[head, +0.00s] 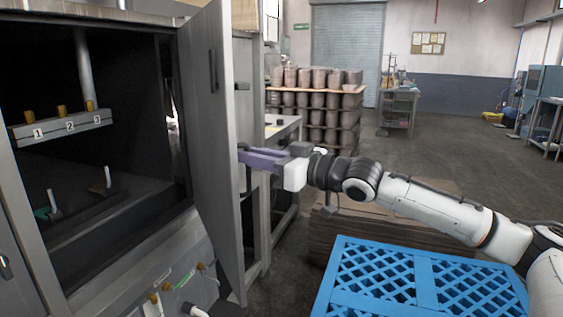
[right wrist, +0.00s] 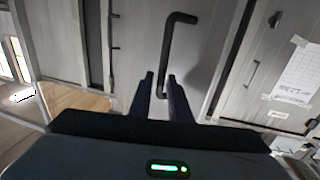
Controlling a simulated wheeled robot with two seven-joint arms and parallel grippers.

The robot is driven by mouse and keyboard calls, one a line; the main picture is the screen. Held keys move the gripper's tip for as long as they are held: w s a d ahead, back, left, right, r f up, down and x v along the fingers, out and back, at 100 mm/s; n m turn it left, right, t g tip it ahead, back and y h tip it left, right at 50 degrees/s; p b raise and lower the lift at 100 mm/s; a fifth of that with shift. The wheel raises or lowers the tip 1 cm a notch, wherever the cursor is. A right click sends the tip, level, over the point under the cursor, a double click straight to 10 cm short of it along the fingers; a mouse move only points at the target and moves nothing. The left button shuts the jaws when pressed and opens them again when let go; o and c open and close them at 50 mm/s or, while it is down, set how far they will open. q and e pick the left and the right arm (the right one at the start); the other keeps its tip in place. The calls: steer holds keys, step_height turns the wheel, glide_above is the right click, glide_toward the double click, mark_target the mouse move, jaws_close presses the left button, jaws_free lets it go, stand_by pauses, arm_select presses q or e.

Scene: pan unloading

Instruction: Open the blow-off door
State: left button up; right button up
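The blow-off door (head: 212,150), a tall grey metal panel, stands swung out from the cabinet, with the dark interior showing. A black bar handle (right wrist: 172,50) is on the door's outer face in the right wrist view; the head view mostly hides this face. My right gripper (head: 243,158) is at the door's outer side, near its free edge. In the right wrist view its two dark fingers (right wrist: 162,76) are apart, with a gap between them, around the lower end of the handle. Whether they touch it I cannot tell. My left gripper is not in view.
Inside the cabinet (head: 65,245) is a ledge marked 1, 2, 3 (head: 62,127). A blue lattice crate (head: 421,280) stands below my right arm. Stacked brown pots (head: 315,100) and a workbench (head: 399,105) are behind. Open floor (head: 460,160) lies at the right.

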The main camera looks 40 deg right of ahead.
steer(key=v, duration=0.9)
steer(key=shift+s+p, duration=0.15)
steer(key=shift+p, duration=0.25)
steer(key=shift+d, duration=0.1)
steer(key=shift+c, duration=0.3)
